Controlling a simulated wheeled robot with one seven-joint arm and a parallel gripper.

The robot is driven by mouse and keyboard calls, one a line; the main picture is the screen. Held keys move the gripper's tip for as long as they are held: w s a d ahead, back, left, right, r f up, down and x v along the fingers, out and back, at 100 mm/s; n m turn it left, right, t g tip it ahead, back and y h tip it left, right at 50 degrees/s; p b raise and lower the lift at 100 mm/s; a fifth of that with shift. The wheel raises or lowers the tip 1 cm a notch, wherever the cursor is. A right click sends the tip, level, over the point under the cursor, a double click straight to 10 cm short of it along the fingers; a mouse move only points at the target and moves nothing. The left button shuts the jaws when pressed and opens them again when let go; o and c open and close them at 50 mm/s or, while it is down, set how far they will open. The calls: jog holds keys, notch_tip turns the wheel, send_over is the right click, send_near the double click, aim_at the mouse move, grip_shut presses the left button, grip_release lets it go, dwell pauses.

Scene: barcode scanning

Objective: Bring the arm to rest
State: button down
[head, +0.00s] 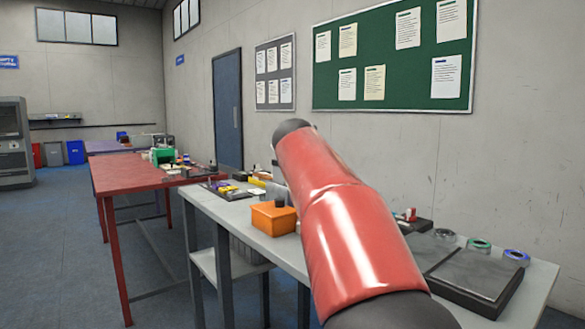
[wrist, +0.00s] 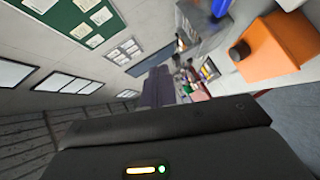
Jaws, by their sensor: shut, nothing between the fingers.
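In the head view my red arm rises across the middle of the picture over the grey bench (head: 232,213), and my gripper is not visible there. In the wrist view my dark gripper (wrist: 165,122) fills the bottom of the picture, with a lit yellow bar and a green light on its body. It is shut and holds nothing. The wrist view is tilted, and an orange box (wrist: 280,48) shows at its upper right, apart from the gripper. The same orange box (head: 273,217) sits on the bench in the head view, left of my arm.
Dark trays (head: 478,279) and several tape rolls, one of them blue (head: 516,257), lie on the bench's right part. A red table (head: 130,176) with small items stands farther left. A green notice board (head: 392,58) hangs on the wall. Open floor (head: 55,240) lies at left.

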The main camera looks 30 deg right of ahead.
jog(key=s+a+f+m+g+y, duration=0.2)
jog(key=s+a+f, duration=0.5)
jog(key=s+f, duration=0.4)
jog(key=s+a+f+m+g+y, duration=0.2)
jog(key=s+a+f, duration=0.5)
jog(key=s+f, duration=0.4)
jog(key=s+a+f+m+g+y, duration=0.3)
jog(key=s+a+f, duration=0.4)
jog(key=s+f, duration=0.4)
jog(key=shift+s+f+m+y, duration=0.35)
jog(key=shift+m+y, duration=0.15)
jog(key=shift+m, duration=0.3)
